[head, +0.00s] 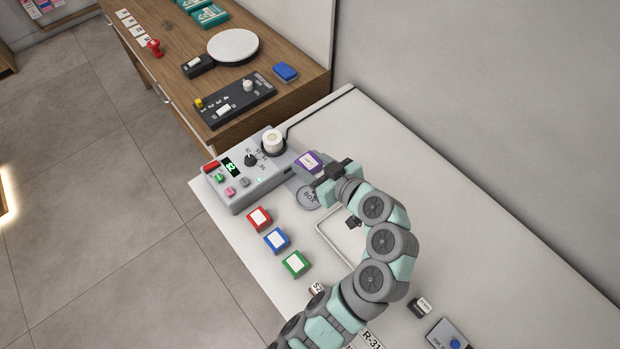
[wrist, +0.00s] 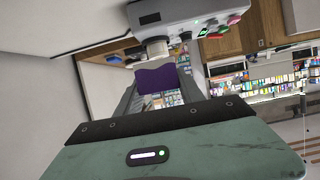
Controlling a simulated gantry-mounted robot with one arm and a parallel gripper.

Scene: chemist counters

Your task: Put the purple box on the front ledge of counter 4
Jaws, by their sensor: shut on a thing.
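The purple box (head: 308,161) with a white label is between the fingers of my gripper (head: 317,171) in the head view. It is beside the grey control device, close to a round grey labelled pad. In the wrist view the purple box (wrist: 157,79) sits between the two fingers (wrist: 158,92), and my gripper is shut on it. It appears held above the white counter (head: 430,170), but the exact gap cannot be told. No number marks which counter is counter 4, and no front ledge can be picked out.
The grey control device (head: 240,186) with buttons stands at the white counter's left end. Red (head: 258,219), blue (head: 277,240) and green (head: 295,264) boxes line its front edge. A wooden counter (head: 165,52) holds a round white plate and a black panel. The white counter's back right is clear.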

